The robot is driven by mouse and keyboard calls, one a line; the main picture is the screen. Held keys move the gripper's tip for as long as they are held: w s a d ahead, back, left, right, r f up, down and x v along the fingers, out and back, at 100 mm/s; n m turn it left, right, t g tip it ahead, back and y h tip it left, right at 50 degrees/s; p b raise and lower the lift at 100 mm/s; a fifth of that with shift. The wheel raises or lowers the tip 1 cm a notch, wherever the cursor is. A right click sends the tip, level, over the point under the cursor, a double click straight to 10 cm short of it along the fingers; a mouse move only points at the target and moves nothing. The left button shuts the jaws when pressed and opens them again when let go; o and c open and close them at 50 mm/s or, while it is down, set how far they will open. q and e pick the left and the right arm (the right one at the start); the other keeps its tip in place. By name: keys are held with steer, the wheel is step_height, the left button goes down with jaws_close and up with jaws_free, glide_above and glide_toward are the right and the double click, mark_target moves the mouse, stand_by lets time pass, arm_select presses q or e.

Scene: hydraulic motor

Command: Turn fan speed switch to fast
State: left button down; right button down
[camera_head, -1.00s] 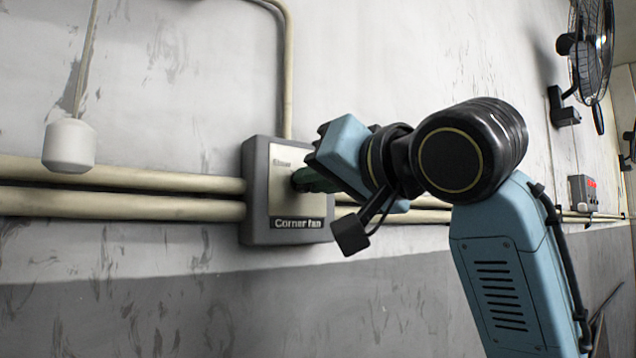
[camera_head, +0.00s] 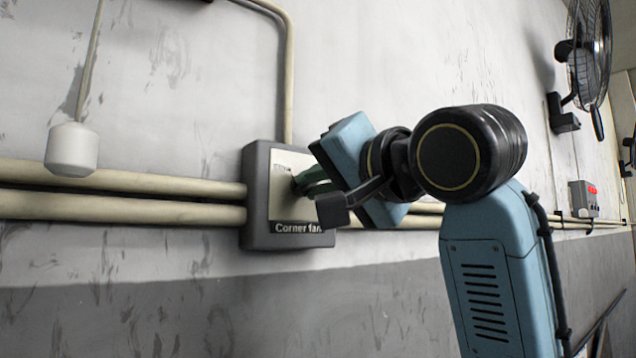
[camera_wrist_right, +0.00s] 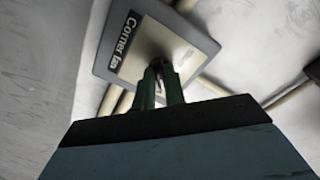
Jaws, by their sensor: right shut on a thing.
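The fan speed switch is a grey box with a pale face plate (camera_head: 282,208) on the wall, labelled "Corner fan" along its bottom edge. It also shows in the right wrist view (camera_wrist_right: 128,66). A dark knob (camera_head: 297,184) sits at the middle of the plate, mostly hidden by my fingers. My right gripper (camera_head: 306,182) comes in from the right, its green fingers shut on the knob. In the right wrist view the fingers (camera_wrist_right: 160,72) meet at the plate's middle. The word at the top of the plate is too small to read surely. My left gripper is not in view.
Two beige pipes (camera_head: 120,193) run along the wall behind the box, and another rises above it. A white pull-cord handle (camera_head: 71,150) hangs at left. A wall fan (camera_head: 590,55) and a small grey box with a red display (camera_head: 583,198) are at right.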

steer(key=c, duration=1.5)
jaws_free()
steer(key=shift+o, duration=0.2)
steer(key=b+v, duration=0.3)
steer(key=v, duration=1)
steer(key=shift+s, duration=0.2)
steer(key=shift+d, duration=0.15)
